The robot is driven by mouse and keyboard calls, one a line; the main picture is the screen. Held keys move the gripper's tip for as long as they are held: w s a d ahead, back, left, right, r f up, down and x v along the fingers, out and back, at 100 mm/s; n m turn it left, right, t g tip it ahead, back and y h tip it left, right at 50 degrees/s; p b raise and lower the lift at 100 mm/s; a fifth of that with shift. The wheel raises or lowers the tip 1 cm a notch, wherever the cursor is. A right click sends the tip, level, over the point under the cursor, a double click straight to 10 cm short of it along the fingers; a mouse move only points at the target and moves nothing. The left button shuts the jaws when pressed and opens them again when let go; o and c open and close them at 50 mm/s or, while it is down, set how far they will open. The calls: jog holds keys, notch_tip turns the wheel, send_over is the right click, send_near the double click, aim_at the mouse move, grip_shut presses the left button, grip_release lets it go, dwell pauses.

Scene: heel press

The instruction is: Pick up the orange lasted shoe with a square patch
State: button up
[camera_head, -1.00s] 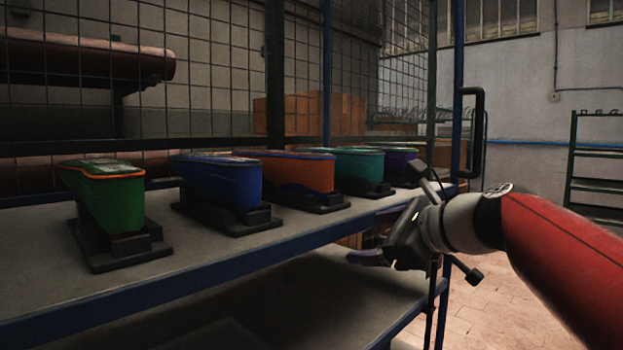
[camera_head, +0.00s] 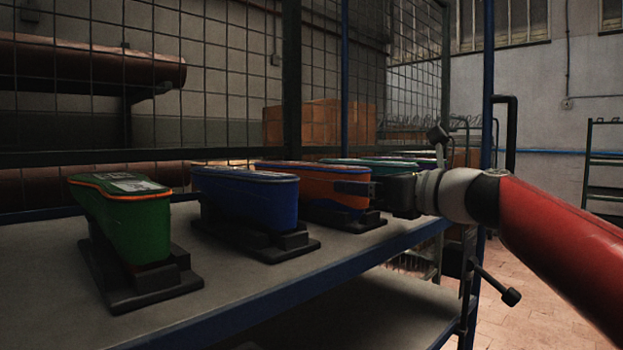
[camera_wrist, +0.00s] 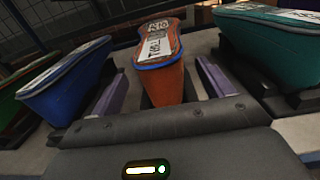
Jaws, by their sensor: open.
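The orange lasted shoe (camera_head: 318,184) stands on a black stand, third from the left on the shelf. It has blue lower trim and a blue top edge. In the wrist view the orange shoe (camera_wrist: 161,68) lies ahead, with a white printed label on top; I cannot make out a square patch clearly. My gripper (camera_head: 352,188) is at shoe height, reaching in from the right. In the wrist view my gripper (camera_wrist: 160,92) is open, with one purple finger on each side of the shoe's near end. The fingers appear apart from the shoe.
A green shoe (camera_head: 135,220) and a blue shoe (camera_head: 245,200) stand to the left. A teal shoe (camera_wrist: 275,40) is close to the right finger in the wrist view. The shelf (camera_head: 225,300) has a blue front edge and a blue upright (camera_head: 487,100) at right.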

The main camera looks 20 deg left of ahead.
aim_at(346, 177)
jog(key=x, duration=0.1)
jog(key=p+x, duration=0.1)
jog(key=x, duration=0.2)
jog(key=shift+r, duration=0.35)
jog(key=shift+w+a+f, duration=0.1)
jog(key=shift+w+a, duration=0.05)
jog(key=shift+a, duration=0.15)
jog(key=c, duration=1.6)
grip_shut()
